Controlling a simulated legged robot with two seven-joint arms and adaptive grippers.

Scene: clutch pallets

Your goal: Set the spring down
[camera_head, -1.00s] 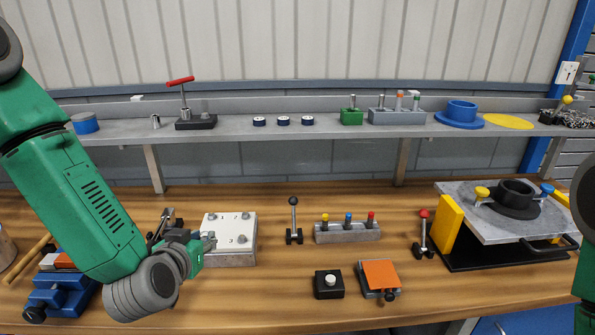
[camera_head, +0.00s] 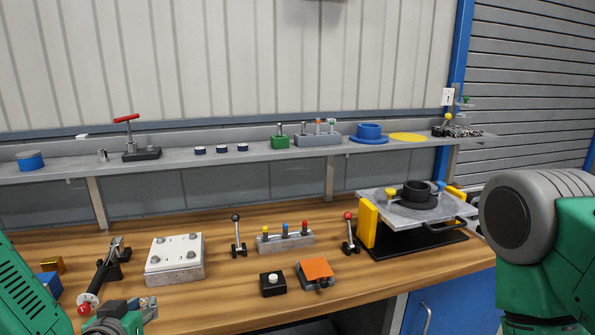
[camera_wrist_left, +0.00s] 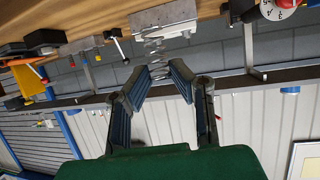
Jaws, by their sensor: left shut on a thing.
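My left gripper (camera_head: 140,308) is at the bottom left of the head view, in front of the bench and below the white-topped block. In the left wrist view, its two dark pads (camera_wrist_left: 158,82) are closed on a pale, thin coil spring (camera_wrist_left: 156,58). The spring sticks out past the pads. In the head view a small grey shape at the fingertips is too small to tell as the spring. My right arm shows at the right edge of the head view, but its gripper is out of frame.
The white-topped block (camera_head: 174,257) with several round knobs sits on the wooden bench (camera_head: 215,298). A clamp with a red knob (camera_head: 88,303) is close to my left gripper. A black box (camera_head: 272,284), an orange pad (camera_head: 317,268) and a press-like fixture (camera_head: 430,246) stand farther right.

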